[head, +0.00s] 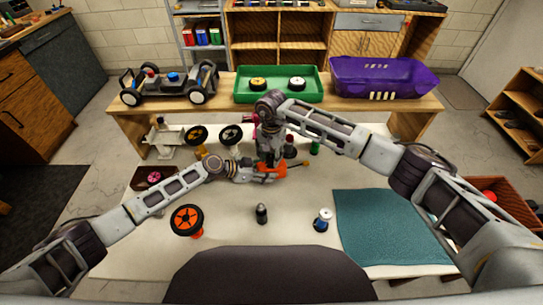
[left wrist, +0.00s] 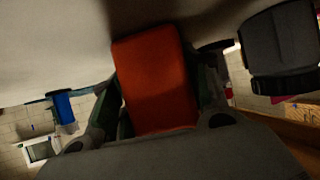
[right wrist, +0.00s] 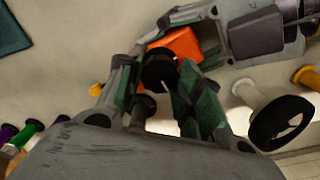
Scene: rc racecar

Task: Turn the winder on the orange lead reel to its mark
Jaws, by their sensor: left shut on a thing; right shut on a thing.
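The orange lead reel (head: 270,170) is near the middle of the white table in the head view. My left gripper (head: 250,172) is shut on its orange body, which fills the space between the fingers in the left wrist view (left wrist: 155,80). My right gripper (head: 268,160) comes down from above and is shut on the black round winder (right wrist: 158,68). In the right wrist view, the reel's orange body (right wrist: 182,42) shows just behind the winder. In the head view the right gripper hides the winder.
An orange-rimmed wheel (head: 187,220), a dark bottle (head: 261,213) and a blue-and-white jar (head: 323,219) stand in front. A teal mat (head: 390,228) lies at right. Black wheels (head: 196,134) stand behind left. A shelf at the back holds a car chassis (head: 170,83), green tray (head: 276,98) and purple bin (head: 384,78).

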